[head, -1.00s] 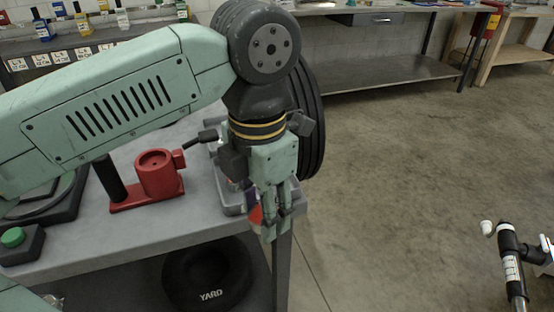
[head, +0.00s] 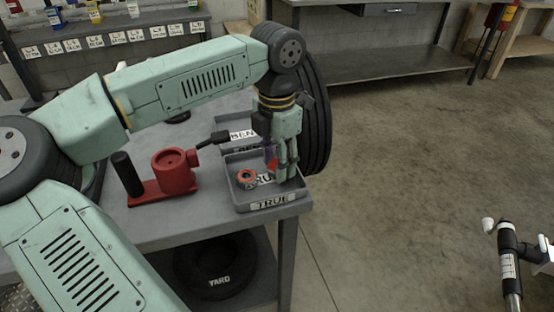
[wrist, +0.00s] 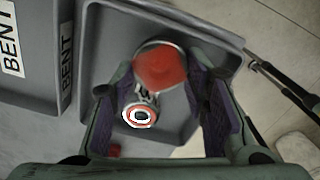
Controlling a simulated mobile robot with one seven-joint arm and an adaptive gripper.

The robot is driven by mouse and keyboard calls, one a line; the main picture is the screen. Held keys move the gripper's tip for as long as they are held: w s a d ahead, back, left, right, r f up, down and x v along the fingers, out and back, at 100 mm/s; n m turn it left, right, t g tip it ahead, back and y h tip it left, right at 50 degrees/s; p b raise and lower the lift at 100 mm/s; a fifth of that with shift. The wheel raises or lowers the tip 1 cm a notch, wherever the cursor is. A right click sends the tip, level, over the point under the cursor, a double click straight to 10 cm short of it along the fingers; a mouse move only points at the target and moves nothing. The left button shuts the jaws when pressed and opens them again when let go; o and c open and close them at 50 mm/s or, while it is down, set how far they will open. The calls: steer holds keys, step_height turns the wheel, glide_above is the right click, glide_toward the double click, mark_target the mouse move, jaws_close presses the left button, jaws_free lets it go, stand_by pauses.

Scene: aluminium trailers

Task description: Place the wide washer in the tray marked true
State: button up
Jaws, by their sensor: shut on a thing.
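My gripper (head: 283,176) is over the right part of the grey tray marked TRUE (head: 273,201), fingers pointing down. It is shut on a round red-faced thing with a pale rim (wrist: 160,66), likely the wide washer; no hole shows in it. In the head view only a bit of its red (head: 271,158) shows beside the fingers. The wrist view shows the tray floor (wrist: 112,45) below. A smaller red-and-white ring (head: 247,177) with a dark hole lies in this tray; it also shows in the wrist view (wrist: 139,115). Whether the held thing touches the tray cannot be told.
A tray marked BENT (wrist: 30,85) stands beside the TRUE tray. A red fixture with a black handle (head: 175,172) stands left of the trays on the grey bench. A black tyre-like stack (head: 316,120) is right behind my gripper. Open floor lies right.

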steer(key=shift+f, duration=0.65)
steer(key=shift+f, duration=0.2)
steer(key=o, duration=1.1)
steer(key=shift+r, duration=0.1)
step_height(320, 180, up, 12)
steer(key=shift+r+b, duration=0.15)
steer(key=shift+b, duration=0.45)
